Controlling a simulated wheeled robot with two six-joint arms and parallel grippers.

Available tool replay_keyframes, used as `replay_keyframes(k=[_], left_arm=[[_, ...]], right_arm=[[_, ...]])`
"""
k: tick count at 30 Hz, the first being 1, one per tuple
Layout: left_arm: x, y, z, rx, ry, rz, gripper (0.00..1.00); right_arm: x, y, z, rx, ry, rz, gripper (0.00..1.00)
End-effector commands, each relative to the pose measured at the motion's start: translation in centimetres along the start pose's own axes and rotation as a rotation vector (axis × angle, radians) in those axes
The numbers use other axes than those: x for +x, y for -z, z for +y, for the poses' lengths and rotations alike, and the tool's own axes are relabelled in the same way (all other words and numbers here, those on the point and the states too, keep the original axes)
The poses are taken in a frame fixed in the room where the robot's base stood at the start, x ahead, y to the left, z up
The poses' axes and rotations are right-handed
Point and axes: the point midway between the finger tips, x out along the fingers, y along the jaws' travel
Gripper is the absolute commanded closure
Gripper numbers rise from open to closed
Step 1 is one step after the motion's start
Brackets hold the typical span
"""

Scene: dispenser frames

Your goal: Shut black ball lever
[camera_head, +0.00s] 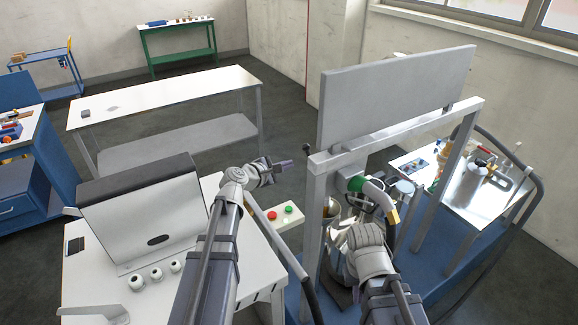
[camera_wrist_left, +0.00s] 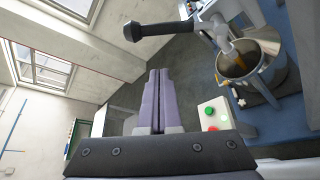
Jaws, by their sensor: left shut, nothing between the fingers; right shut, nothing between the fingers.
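The black ball (camera_head: 307,147) sits at the end of a lever on the left upright of the grey metal frame (camera_head: 318,215).
A button box (camera_head: 275,221) with red and green buttons is below my left gripper. A metal bucket (camera_wrist_left: 235,65) stands under the frame. A large grey panel (camera_head: 395,95) tops it. A white machine (camera_head: 150,220) is at left. Open floor lies behind my left gripper.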

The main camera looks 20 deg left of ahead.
Motion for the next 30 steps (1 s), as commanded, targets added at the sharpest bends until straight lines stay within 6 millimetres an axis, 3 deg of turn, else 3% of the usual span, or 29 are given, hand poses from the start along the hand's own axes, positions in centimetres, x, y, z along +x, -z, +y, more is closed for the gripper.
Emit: replay_keyframes(k=[3, 11, 13, 18, 30], left_arm=[[3.1, 0.3, -0.1, 0.001, 0.002, -0.003, 1.0], [8.2, 0.2, -0.1, 0.001, 0.001, -0.002, 1.0], [6.6, -1.4, 0.3, -0.001, 0.0, -0.001, 1.0], [5.4, -2.7, 0.1, 0.0, 0.001, -0.001, 1.0], [5.1, -3.1, 0.0, 0.0, 0.0, 0.0, 1.0]], right_arm=[[1.2, 0.1, -0.1, 0.001, 0.0, 0.001, 1.0], [2.8, 0.2, -0.3, 0.003, 0.0, 0.001, 1.0], [1.1, 0.1, -0.1, 0.002, 0.0, 0.001, 1.0], [0.0, 0.0, 0.0, 0.001, 0.0, 0.0, 1.0], [-0.3, 0.0, 0.0, 0.0, 0.0, 0.0, 1.0]])
